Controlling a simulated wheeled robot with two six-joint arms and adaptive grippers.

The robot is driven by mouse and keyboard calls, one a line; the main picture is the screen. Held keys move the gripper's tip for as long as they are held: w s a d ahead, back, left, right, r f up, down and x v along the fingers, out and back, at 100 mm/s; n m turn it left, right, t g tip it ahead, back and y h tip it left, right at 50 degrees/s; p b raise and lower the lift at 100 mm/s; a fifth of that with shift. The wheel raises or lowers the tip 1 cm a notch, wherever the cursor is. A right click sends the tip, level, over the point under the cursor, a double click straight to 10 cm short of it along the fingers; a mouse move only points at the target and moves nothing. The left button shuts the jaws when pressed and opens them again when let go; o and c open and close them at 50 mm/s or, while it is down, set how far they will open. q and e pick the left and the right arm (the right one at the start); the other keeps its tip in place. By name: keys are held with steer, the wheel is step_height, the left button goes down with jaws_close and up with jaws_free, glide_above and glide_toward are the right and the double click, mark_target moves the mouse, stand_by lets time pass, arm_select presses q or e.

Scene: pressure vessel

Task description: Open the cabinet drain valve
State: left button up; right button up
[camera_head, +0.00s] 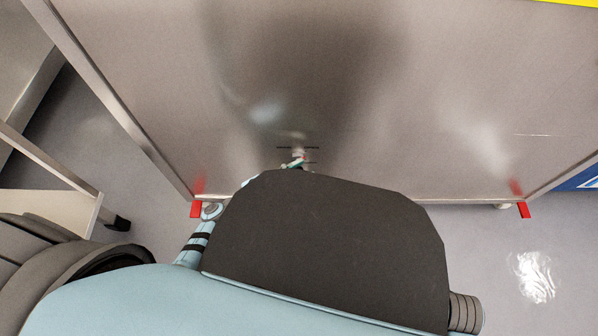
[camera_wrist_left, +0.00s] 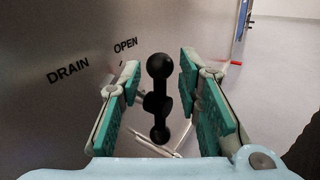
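The drain valve handle (camera_wrist_left: 159,98) is a black bar with a ball at each end and a hub in the middle. It stands near upright in the left wrist view, in front of the steel cabinet panel (camera_wrist_left: 50,110) marked DRAIN and OPEN. My left gripper (camera_wrist_left: 160,65) is open, with its teal-padded fingers on either side of the handle. Gaps show between handle and pads. In the head view only a small part of my left gripper (camera_head: 295,163) shows low at the cabinet front (camera_head: 420,100); my arm hides the rest. My right gripper is not in view.
The cabinet's lower edge has red corner pieces (camera_head: 196,209) and (camera_head: 523,210), with grey floor (camera_head: 500,265) below. A metal frame with a pale panel (camera_head: 55,205) stands at the left. A blue panel (camera_head: 580,180) is at the right edge.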

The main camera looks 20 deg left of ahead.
arm_select(q)
steer(key=shift+c, duration=0.3)
jaws_close()
steer(key=shift+a+n+t+h, duration=0.15)
steer(key=shift+n+t+h, duration=0.25)
steer(key=shift+n, duration=0.1)
steer(key=shift+o, duration=0.3)
jaws_free()
steer(key=shift+s+a, duration=0.1)
steer(key=v, duration=1.2)
